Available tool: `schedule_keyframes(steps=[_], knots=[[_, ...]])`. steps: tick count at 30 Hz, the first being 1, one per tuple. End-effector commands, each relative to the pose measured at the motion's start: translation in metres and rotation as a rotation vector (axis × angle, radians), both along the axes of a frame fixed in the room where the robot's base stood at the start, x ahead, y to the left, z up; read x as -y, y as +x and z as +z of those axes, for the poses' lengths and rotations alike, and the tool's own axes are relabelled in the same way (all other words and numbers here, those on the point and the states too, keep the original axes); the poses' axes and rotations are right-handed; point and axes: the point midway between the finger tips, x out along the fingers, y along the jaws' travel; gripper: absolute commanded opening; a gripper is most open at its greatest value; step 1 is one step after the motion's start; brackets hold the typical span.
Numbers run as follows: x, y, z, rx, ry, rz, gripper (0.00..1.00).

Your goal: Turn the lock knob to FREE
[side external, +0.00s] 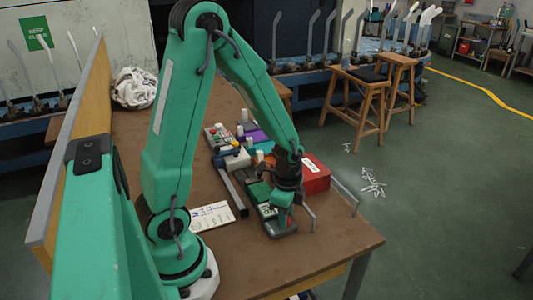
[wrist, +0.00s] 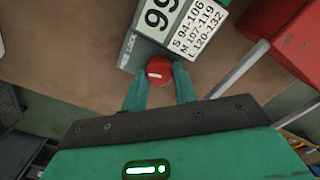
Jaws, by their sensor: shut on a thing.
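The red round lock knob (wrist: 159,70) sits on the grey end of a device, beside the printed words FREE and LOCK. My gripper (wrist: 160,82) has its two green fingers on either side of the knob, shut on it. A faint pale mark shows on the knob, but I cannot tell which word it points at. The device carries a white display (wrist: 160,18) reading 99 and a white size chart (wrist: 198,27). In the side external view my gripper (side external: 283,207) is down at the device (side external: 284,230) near the table's front, and the knob is hidden.
A red box (side external: 316,176) stands just right of the device, with bent grey bars beside it. A white card (side external: 211,216) lies to the left on the brown table (side external: 325,245). Several coloured items stand behind. The table's front right corner is clear.

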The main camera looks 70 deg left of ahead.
Motion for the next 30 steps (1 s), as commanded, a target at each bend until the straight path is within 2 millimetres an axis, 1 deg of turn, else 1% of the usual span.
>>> schedule_keyframes(steps=[12, 13, 16, 30], knots=[[-0.0003, 0.0000, 0.0009, 0.000, 0.000, 0.013, 0.06], [-0.0003, 0.0000, 0.0009, 0.000, 0.000, 0.013, 0.30], [-0.0003, 0.0000, 0.0008, 0.000, 0.000, 0.013, 0.50], [-0.0007, 0.0006, 0.0001, 0.002, 0.001, -0.011, 0.50]])
